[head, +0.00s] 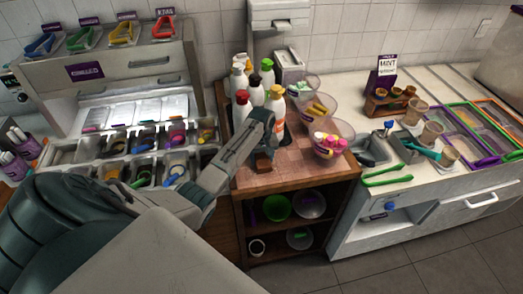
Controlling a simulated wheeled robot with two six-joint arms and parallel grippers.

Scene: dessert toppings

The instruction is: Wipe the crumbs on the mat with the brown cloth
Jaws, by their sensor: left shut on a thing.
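My left gripper (264,150) reaches in from the left over the wooden cart. It is shut on a small brown piece, the brown cloth (264,163), held low at the mat. Most of the cloth is hidden by the fingers, and I cannot tell whether it touches the mat. The reddish checked mat (288,174) covers the cart top, partly hidden by my left arm. Crumbs are too small to make out. My right gripper is not in view.
Several sauce bottles (256,92) stand just behind my left gripper. Clear cups with coloured items (328,142) stand to its right. The topping station (120,150) is at left. A counter with a green tong (388,176) is at right. The mat's front part is clear.

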